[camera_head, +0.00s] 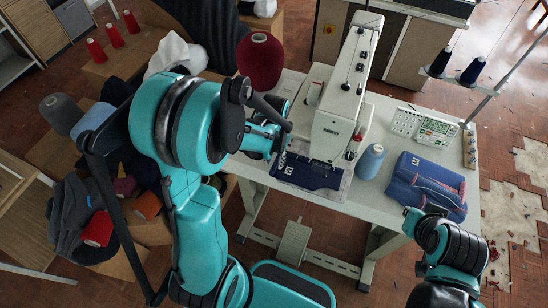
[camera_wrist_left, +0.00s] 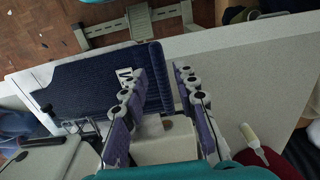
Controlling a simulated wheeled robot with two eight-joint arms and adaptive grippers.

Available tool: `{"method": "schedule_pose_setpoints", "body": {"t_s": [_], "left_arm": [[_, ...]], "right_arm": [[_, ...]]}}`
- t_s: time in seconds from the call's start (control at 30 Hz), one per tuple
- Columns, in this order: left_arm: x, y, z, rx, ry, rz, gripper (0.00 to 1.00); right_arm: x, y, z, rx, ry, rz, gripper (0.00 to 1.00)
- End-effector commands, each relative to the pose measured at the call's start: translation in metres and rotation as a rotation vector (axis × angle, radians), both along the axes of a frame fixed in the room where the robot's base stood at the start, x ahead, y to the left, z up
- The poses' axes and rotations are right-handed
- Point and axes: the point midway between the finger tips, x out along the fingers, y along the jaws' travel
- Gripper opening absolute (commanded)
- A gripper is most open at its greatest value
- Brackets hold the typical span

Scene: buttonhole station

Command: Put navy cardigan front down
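The navy cardigan front (camera_head: 312,174) lies flat on the sewing machine's bed, below the needle area, with a small white label at its left end. In the left wrist view the navy cardigan front (camera_wrist_left: 85,85) shows its label and a ribbed edge. My left gripper (camera_head: 284,140) is at the label end.
The white sewing machine (camera_head: 338,115) stands on a pale table (camera_head: 375,205). A blue thread cone (camera_head: 370,162), a folded blue pile (camera_head: 428,185) and a control panel (camera_head: 437,131) are to the right. A dark red cone (camera_head: 260,62) stands behind my left gripper.

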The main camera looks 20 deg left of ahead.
Motion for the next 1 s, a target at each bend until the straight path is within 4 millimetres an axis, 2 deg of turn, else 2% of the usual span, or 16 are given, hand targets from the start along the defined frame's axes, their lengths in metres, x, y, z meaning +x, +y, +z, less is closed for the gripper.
{"method": "schedule_pose_setpoints", "body": {"t_s": [1.0], "left_arm": [[0.0, 0.0, -0.019, 0.0, 0.0, 0.0, 0.29]], "right_arm": [[0.0, 0.0, -0.014, 0.0, 0.0, 0.0, 0.0]]}}
